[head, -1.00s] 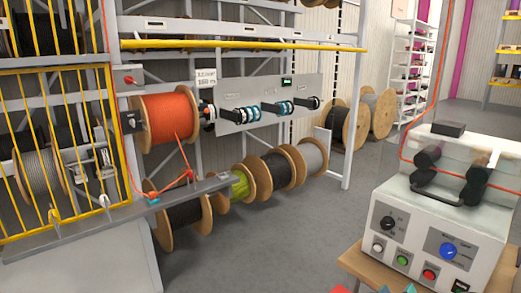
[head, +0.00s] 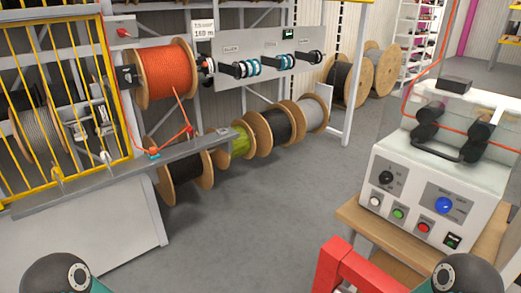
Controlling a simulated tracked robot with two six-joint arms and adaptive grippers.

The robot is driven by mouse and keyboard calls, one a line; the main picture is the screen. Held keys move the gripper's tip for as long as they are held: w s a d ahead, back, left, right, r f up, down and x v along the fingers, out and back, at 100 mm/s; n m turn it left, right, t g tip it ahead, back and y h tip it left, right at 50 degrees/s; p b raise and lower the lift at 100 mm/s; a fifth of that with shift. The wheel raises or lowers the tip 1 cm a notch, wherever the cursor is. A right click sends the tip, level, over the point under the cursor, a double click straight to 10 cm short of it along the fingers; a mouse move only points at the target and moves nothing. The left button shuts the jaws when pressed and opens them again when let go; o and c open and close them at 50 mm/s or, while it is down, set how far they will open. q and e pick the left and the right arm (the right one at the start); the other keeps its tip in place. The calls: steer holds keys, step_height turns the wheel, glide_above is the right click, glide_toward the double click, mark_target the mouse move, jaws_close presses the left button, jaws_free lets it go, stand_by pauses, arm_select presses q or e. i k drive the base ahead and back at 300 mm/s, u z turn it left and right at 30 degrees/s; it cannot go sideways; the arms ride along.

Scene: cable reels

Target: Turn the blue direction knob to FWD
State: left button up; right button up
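The blue direction knob (head: 444,205) is on the sloped front panel of the white control box (head: 408,180) at the right. Small lettering surrounds the knob but is too small to read, and I cannot tell which mark it points to. A black knob (head: 386,177) sits to its left, and white, green and red buttons and a black switch line the panel's lower edge. Parts of my two arms show at the bottom left and bottom right edges. Neither gripper is in view, and nothing of mine touches the knob.
The box stands on a wooden table (head: 349,212). A red frame-like object (head: 347,268) stands in front of it. An orange cable passes rollers on top of the box. Cable reels (head: 166,77) and a yellow barred cage (head: 60,110) are at left. The grey floor (head: 262,225) between is clear.

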mark_target(444, 204)
steer(key=u, duration=1.35)
steer(key=i, duration=0.1)
steer(key=z, duration=2.6)
